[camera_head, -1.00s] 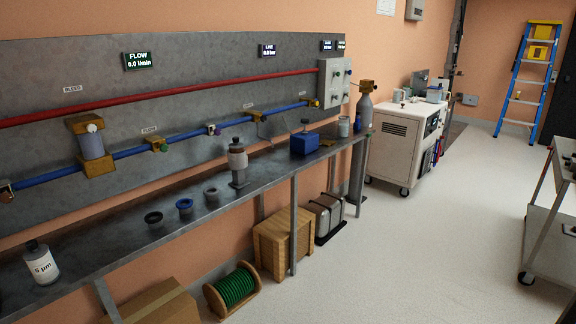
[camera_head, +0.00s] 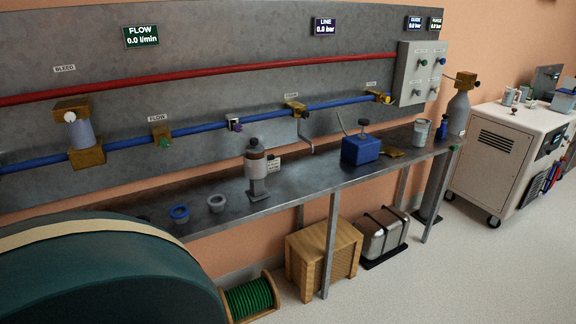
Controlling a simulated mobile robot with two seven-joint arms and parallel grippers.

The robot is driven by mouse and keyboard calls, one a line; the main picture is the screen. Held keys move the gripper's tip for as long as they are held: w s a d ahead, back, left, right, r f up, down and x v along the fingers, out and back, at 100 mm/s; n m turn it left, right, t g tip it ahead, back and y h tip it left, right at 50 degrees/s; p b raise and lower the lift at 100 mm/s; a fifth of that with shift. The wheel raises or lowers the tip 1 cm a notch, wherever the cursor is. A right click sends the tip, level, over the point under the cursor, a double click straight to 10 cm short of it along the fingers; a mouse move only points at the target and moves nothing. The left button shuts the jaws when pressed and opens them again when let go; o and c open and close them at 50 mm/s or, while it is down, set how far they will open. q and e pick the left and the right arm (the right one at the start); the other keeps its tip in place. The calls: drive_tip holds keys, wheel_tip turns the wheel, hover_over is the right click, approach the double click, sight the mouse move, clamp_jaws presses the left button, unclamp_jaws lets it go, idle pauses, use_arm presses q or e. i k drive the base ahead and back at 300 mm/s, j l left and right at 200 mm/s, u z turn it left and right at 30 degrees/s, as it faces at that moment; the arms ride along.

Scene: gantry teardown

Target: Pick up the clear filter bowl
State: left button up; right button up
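A pale, see-through cylinder (camera_head: 82,132) sits between an upper and a lower brass block on the blue pipe at the left of the panel; it looks like the clear filter bowl. A grey cylinder with a dark top (camera_head: 256,168) stands upright on a small stand on the bench; I cannot tell whether it is also a clear bowl. Neither of my grippers shows in the head view. A large dark green rounded shape with a cream band fills the lower left, close to the camera, and hides the left end of the bench.
Below are a wooden crate (camera_head: 323,258) and a green cable reel (camera_head: 249,300). Floor is open at the lower right.

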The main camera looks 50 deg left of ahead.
sight(256, 170)
drive_tip(key=i+u, duration=0.3)
drive_tip(key=i+l+u, duration=0.35)
drive_tip(key=i, duration=0.15)
drive_tip(key=i+l+u, duration=0.3)
drive_tip(key=i+j, duration=0.1)
